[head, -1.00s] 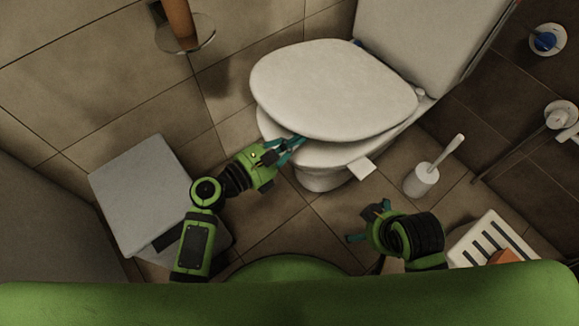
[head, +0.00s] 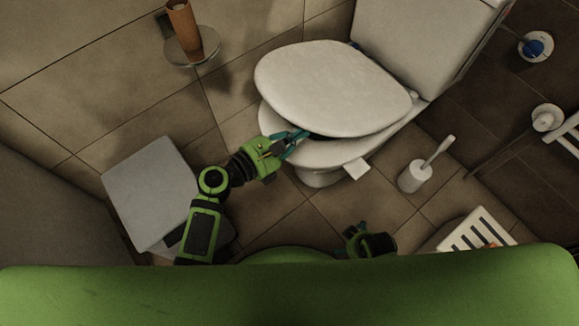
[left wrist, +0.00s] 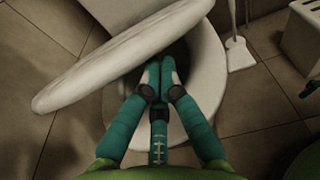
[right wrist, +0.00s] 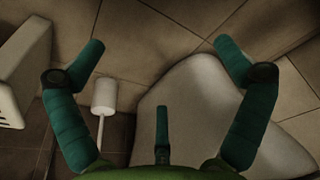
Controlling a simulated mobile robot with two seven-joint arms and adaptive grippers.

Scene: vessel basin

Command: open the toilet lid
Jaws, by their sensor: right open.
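The white toilet lid (head: 332,88) is partly raised, with a dark gap between its front edge and the white seat (head: 325,153). In the left wrist view the lid (left wrist: 125,50) slants across the bowl opening. My left gripper (head: 303,134) is at the front left of the toilet, its fingertips at the gap under the lid's edge. In the left wrist view its fingers (left wrist: 156,78) are closed together with nothing seen between them. Whether they touch the lid is unclear. My right gripper (right wrist: 150,55) is open and empty, low in front of my body, away from the lid.
The cistern (head: 417,42) stands behind the lid. A toilet brush (head: 416,176) is on the floor to the right, near a white slatted piece (head: 478,231). A grey bin-like box (head: 150,190) stands left of my left arm. A paper holder (head: 190,45) is on the left wall.

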